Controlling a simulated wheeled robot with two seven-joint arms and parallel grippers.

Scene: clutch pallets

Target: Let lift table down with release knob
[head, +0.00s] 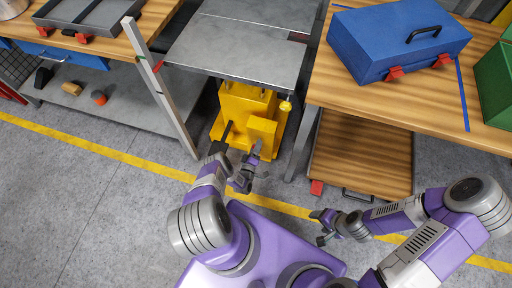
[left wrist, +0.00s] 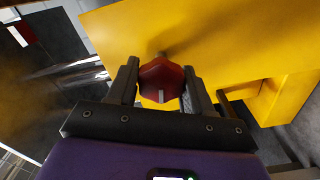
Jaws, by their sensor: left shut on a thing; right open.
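The lift table has a grey steel top (head: 235,48) and a yellow base (head: 240,103), standing between two wooden benches. In the left wrist view its yellow body (left wrist: 220,32) fills the upper part. A red release knob (left wrist: 162,80) on a short stem sits in front of that yellow surface. My left gripper (head: 254,162) is at the front of the base, with its fingers (left wrist: 161,68) shut on the knob from both sides. The knob is hidden in the head view. My right gripper (head: 326,228) is open and empty above the floor, below the right bench.
A blue case (head: 397,38) lies on the right bench (head: 340,85), beside a green box (head: 494,88). A grey upright post (head: 160,88) stands left of the lift table. The left bench carries a grey tray (head: 88,14). Floor with a yellow line (head: 100,150) is clear at left.

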